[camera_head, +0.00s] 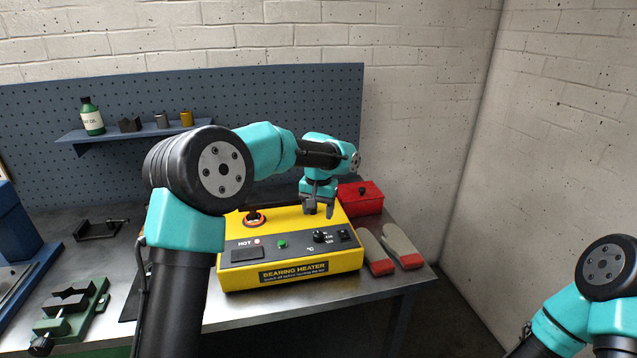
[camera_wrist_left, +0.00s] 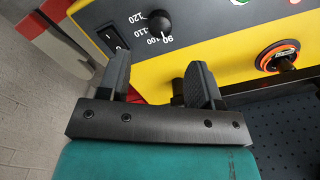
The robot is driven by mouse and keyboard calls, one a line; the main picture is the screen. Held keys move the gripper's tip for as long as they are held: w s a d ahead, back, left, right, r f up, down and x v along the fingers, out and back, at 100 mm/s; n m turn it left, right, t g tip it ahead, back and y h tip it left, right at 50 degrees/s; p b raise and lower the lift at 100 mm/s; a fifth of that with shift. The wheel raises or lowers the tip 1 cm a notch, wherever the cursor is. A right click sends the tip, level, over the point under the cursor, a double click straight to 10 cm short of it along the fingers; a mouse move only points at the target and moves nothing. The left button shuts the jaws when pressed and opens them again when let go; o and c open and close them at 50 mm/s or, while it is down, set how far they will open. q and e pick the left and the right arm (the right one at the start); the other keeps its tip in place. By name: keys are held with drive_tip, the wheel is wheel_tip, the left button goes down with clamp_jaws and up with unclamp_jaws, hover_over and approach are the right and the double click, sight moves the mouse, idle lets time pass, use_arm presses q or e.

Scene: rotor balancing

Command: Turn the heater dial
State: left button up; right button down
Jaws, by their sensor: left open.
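The yellow bearing heater (camera_head: 290,284) stands on the bench. Its black heater dial (camera_head: 319,236) sits on the dark front panel, right of a green button. In the left wrist view the dial (camera_wrist_left: 160,24) is a round black knob beside a printed scale with 90, 100, 110 and 120. My left gripper (camera_head: 319,207) points down over the right part of the heater, behind the panel. It is open and empty; in the left wrist view its fingers (camera_wrist_left: 158,76) are apart, with the dial beyond them and clear of both. My right gripper is out of view.
A black rocker switch (camera_head: 345,236) is close to the dial. Grey and red gloves (camera_head: 403,245) lie right of the heater, and a red box (camera_head: 361,203) stands behind them.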

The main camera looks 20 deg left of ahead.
use_arm(q)
wheel_tip(320, 180, up, 9)
idle(0.3)
